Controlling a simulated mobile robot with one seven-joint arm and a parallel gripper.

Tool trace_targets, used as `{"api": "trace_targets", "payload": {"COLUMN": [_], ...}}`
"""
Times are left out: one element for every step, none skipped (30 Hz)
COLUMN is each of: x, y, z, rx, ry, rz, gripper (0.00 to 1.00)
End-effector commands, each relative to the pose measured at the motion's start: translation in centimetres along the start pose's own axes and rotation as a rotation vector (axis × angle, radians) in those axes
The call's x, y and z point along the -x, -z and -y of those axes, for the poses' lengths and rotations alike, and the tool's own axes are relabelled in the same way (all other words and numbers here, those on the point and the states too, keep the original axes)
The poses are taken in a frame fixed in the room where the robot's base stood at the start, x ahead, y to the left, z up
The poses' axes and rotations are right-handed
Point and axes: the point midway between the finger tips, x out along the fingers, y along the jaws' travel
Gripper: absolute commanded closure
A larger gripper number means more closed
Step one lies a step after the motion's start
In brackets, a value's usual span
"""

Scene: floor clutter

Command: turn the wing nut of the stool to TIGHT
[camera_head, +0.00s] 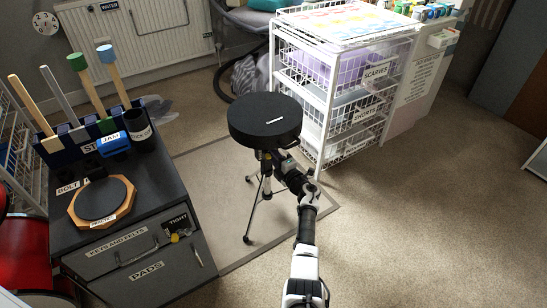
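The stool has a round black seat (264,117) with a small white label on top. It stands on thin metal tripod legs (254,210) on a mat. My gripper (277,161) is just under the right front of the seat, close to the stool's post. The wing nut cannot be made out; the seat and my gripper cover the upper post. It is too small and dark there to tell whether my fingers are open, shut or touching anything.
The dark cabinet (150,185) with sticks and a round pad on top stands left of the stool. A white wire drawer rack (318,100) stands close behind and right. A radiator (125,35) is at the back. Carpet at the right (430,220) is clear.

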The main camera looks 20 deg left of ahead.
Motion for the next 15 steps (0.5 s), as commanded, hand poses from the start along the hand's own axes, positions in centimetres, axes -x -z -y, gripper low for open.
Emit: {"api": "trace_targets", "payload": {"x": [0.0, 0.0, 0.0, 0.0, 0.0, 0.0, 0.0, 0.0, 0.0, 0.0, 0.0, 0.0, 0.0, 0.0, 0.0], "y": [-0.01, -0.01, -0.01, -0.01, -0.01, -0.01, 0.0, 0.0, 0.0, 0.0, 0.0, 0.0, 0.0, 0.0, 0.0], "z": [-0.01, -0.01, -0.01, -0.01, -0.01, -0.01, -0.01, -0.01, -0.01, -0.01, -0.01, -0.01, -0.01, -0.01, -0.02], "rx": [0.0, 0.0, 0.0, 0.0, 0.0, 0.0, 0.0, 0.0, 0.0, 0.0, 0.0, 0.0, 0.0, 0.0, -0.002], "ry": [0.0, 0.0, 0.0, 0.0, 0.0, 0.0, 0.0, 0.0, 0.0, 0.0, 0.0, 0.0, 0.0, 0.0, 0.0], "rz": [0.0, 0.0, 0.0, 0.0, 0.0, 0.0, 0.0, 0.0, 0.0, 0.0, 0.0, 0.0, 0.0, 0.0, 0.0], "gripper": [0.67, 0.67, 0.67, 0.69, 0.72, 0.78, 0.82, 0.86, 0.91, 0.95, 0.99, 1.0, 1.0, 1.0, 1.0]}}
